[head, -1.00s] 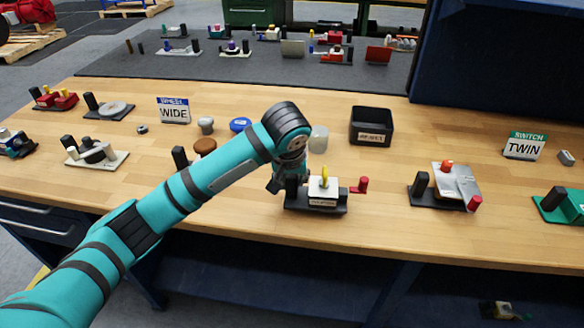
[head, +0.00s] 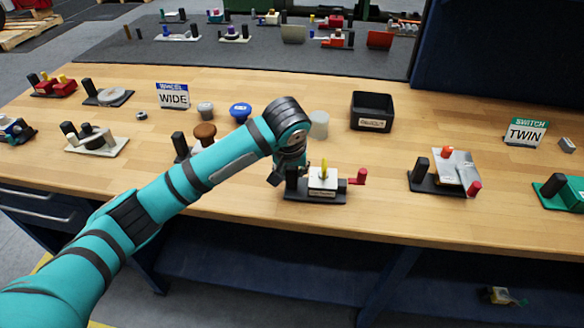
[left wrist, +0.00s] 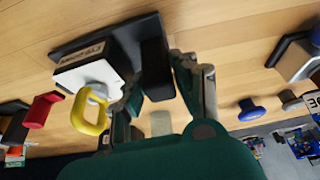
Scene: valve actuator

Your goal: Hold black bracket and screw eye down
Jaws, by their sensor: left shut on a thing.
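The black bracket (head: 291,183) is an upright black post at the left end of a dark base plate (head: 318,198). My left gripper (head: 283,175) is closed around this post; in the left wrist view the post (left wrist: 156,66) lies between its fingers (left wrist: 162,84). The yellow screw eye (head: 324,166) stands on a white block (head: 322,183) just right of the post. In the left wrist view the yellow loop (left wrist: 88,110) is clear of the fingers. A red handle (head: 360,176) sits at the block's right side. My right gripper is out of view.
A brown knob (head: 205,131), a blue knob (head: 240,112) and a whitish cylinder (head: 319,125) stand behind my arm. A black bin (head: 371,112) is farther back. Another fixture (head: 437,185) stands to the right. The table's front edge is close.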

